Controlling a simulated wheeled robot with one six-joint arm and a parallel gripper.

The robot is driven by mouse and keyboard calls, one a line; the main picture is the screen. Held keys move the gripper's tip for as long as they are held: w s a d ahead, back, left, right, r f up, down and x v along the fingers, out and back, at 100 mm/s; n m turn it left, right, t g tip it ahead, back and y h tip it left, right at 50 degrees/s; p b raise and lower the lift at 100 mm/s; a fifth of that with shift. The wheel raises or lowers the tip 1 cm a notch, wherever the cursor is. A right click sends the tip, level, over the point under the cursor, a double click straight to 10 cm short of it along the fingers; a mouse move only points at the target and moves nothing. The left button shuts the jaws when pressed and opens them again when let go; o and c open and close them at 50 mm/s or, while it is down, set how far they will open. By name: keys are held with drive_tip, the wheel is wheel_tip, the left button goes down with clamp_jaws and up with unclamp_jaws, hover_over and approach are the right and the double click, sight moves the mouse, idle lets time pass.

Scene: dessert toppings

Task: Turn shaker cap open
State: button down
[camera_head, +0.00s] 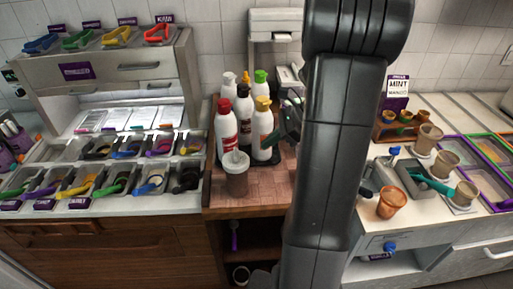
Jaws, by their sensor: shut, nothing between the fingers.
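The shaker (236,179) looks like the small brownish container with a pale cap (236,158). It stands upright near the front left of the wooden board. Whether the cap is open cannot be told at this size.
Several sauce bottles, including a red one (226,130) and a yellow-capped one (262,132), stand close behind the shaker on the wooden board (262,188). Topping bins with coloured scoops fill the left counter. An orange cup (391,202) stands on the right counter.

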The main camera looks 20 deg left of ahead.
drive_tip(key=v, duration=0.4)
drive_tip(key=shift+w+d+r, duration=0.1)
drive_tip(key=shift+r, duration=0.15)
drive_tip(key=c, duration=2.1)
unclamp_jaws()
drive_tip(key=shift+w+d+r, duration=0.1)
drive_tip(key=shift+d+r, duration=0.15)
drive_tip(key=o, duration=0.4)
drive_tip(key=shift+r+b, duration=0.15)
drive_tip(key=shift+b, duration=0.15)
drive_tip(key=shift+o, duration=1.1)
drive_tip(key=shift+s+a+n, duration=0.25)
drive_tip(key=shift+a+n, duration=0.05)
drive_tip(key=shift+n, duration=0.4)
drive_tip(key=n+t+h+b, duration=0.35)
drive_tip(key=n+h, duration=0.45)
drive_tip(key=n, duration=0.9)
approach(235, 152)
drive_tip(key=shift+g, duration=0.25)
drive_tip(key=f, duration=0.8)
drive_tip(key=shift+w+a+f, duration=0.15)
drive_tip(key=shift+w+f, duration=0.1)
drive_tip(key=shift+c, duration=0.4)
clamp_jaws()
